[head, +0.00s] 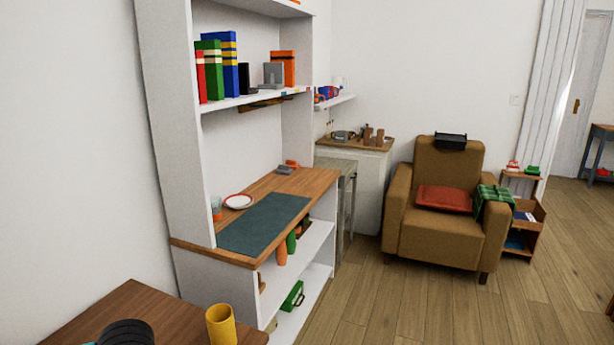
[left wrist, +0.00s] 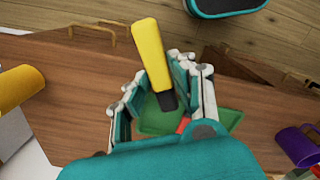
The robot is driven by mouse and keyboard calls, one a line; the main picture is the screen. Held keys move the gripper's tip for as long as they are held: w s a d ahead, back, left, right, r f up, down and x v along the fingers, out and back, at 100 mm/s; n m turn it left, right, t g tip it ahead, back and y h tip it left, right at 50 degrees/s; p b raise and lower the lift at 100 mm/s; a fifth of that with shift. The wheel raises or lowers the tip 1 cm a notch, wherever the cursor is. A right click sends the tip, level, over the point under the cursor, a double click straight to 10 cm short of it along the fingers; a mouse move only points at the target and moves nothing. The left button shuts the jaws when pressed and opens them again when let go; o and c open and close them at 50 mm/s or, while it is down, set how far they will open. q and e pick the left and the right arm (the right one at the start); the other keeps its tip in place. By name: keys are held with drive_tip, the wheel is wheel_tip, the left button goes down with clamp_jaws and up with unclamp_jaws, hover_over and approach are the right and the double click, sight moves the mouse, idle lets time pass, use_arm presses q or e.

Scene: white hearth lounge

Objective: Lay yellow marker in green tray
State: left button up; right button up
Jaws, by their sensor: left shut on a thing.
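The yellow marker (left wrist: 149,50) is held between the fingers of my left gripper (left wrist: 160,84) in the left wrist view. Its dark end points down the picture and its yellow body extends beyond the fingers. The green tray (left wrist: 154,122) shows behind the marker's dark end and the fingers, on a brown wooden table. Much of the tray is hidden by my gripper and wrist. I cannot tell the height of the marker above it. Neither the marker nor the tray shows in the head view. My right gripper is not in view.
A small red thing (left wrist: 183,125) shows at the tray, partly hidden. A purple mug (left wrist: 297,147) stands to the right and a yellow mug (left wrist: 20,87) to the left; the yellow mug also shows in the head view (head: 221,325). A white shelf unit (head: 205,258) stands beyond the table.

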use_arm(q)
drive_tip(key=m, duration=0.1)
drive_tip(key=r+m, duration=0.1)
drive_tip(key=m, duration=0.3)
drive_tip(key=shift+d+r, duration=0.2)
drive_tip(key=shift+d, duration=0.2)
drive_tip(key=m, duration=0.3)
drive_tip(key=r+m, duration=0.1)
drive_tip(key=shift+d+m, duration=0.35)
drive_tip(key=shift+m, duration=0.05)
drive_tip(key=m, duration=0.2)
drive_tip(key=r+m, duration=0.1)
drive_tip(key=m, duration=0.1)
drive_tip(key=shift+s+d+p, duration=0.1)
drive_tip(key=shift+d+p, duration=0.1)
drive_tip(key=shift+p, duration=0.15)
drive_tip(key=m, duration=0.3)
drive_tip(key=r+m, duration=0.1)
drive_tip(key=m, duration=0.1)
drive_tip(key=shift+s+d, duration=0.1)
drive_tip(key=shift+d, duration=0.15)
